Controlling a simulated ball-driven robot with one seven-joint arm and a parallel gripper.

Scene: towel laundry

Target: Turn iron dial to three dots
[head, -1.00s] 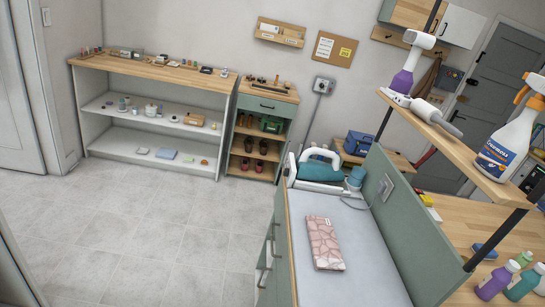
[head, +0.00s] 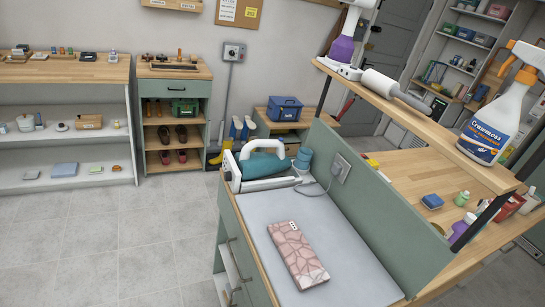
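The iron (head: 262,165) has a teal body and a white handle. It rests on a white stand at the far end of the grey-topped counter (head: 340,268). A cord runs from it towards a grey wall socket on the green partition. Its dial and any dot marks are too small to make out from here. My gripper is not in view.
A shelf above carries a spray bottle (head: 495,115) and a lint roller (head: 395,90). Tiled floor (head: 110,250) at left is clear.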

